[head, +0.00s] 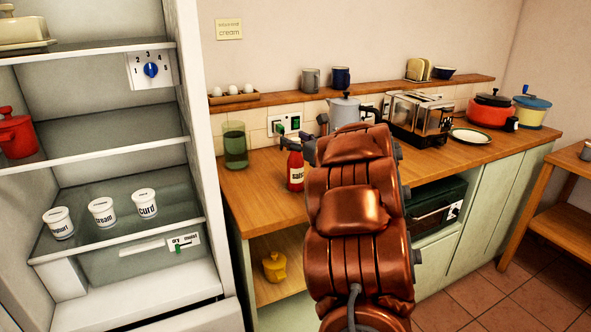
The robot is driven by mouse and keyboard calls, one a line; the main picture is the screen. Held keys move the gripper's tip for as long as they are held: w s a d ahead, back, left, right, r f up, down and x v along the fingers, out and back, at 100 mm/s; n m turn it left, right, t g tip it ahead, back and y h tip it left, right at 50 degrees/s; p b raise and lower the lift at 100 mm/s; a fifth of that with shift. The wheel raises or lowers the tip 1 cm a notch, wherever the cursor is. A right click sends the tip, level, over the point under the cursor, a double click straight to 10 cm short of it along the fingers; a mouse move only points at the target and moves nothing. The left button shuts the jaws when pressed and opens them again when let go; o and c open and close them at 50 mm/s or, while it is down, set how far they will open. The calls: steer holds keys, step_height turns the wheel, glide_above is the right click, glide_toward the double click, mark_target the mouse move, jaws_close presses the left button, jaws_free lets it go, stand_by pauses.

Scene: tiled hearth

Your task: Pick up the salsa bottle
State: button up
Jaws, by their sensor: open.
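The salsa bottle (295,172) is red with a pale label that reads in part "sals". It stands upright on the wooden counter (250,192), right of a green glass. My gripper (303,146) is open, with its dark fingers close to the top of the bottle. My copper-coloured arm hides most of the gripper and the bottle's right edge. I cannot tell whether a finger touches the bottle.
The green glass (235,145) stands left of the bottle. A grey kettle (344,112) and a toaster (418,118) stand further right on the counter. The open fridge (208,190) bounds the left side. A narrow shelf (290,97) runs above the counter.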

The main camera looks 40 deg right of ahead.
jaws_close()
stand_by(0.5)
stand_by(0.3)
